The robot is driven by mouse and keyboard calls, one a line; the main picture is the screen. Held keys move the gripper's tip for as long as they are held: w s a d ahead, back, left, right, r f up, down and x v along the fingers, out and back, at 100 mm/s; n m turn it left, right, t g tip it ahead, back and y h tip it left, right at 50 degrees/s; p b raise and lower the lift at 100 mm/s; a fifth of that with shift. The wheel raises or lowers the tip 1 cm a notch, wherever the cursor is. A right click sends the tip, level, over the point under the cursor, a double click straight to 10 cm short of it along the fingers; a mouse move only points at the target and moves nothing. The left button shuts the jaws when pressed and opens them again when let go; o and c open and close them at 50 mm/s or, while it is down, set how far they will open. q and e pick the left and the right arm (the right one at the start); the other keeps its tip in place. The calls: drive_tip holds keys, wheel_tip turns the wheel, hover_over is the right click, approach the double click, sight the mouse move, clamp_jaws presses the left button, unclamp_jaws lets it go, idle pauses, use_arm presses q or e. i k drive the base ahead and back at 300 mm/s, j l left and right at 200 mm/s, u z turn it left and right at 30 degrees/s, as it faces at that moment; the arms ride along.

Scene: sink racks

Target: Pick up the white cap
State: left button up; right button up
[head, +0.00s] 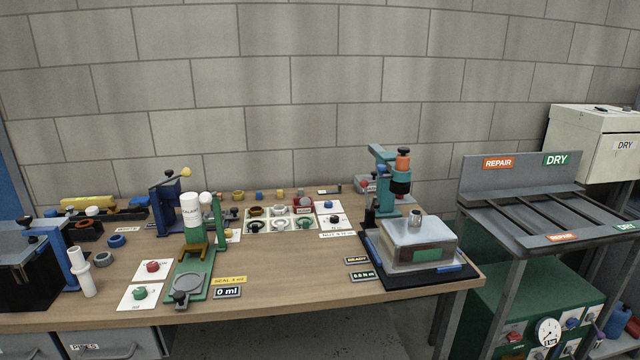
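A small white round piece that looks like a cap (92,211) sits at the back left of the workbench, among black and yellow parts. A white rounded knob (206,198) tops the green stand (197,268), beside a white labelled bottle (189,212). A white stepped cylinder (82,272) stands at the left front. I cannot tell for certain which white piece is the white cap. Neither of my grippers shows in the head view.
The wooden workbench (295,275) has clear room in its middle front. A teal press (386,180) and a clear-lidded box (418,243) on a black mat stand at its right. A grey rack (520,215) is further right. A blue press (164,205) stands at the back left.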

sight(91, 211)
drive_tip(key=u, duration=1.35)
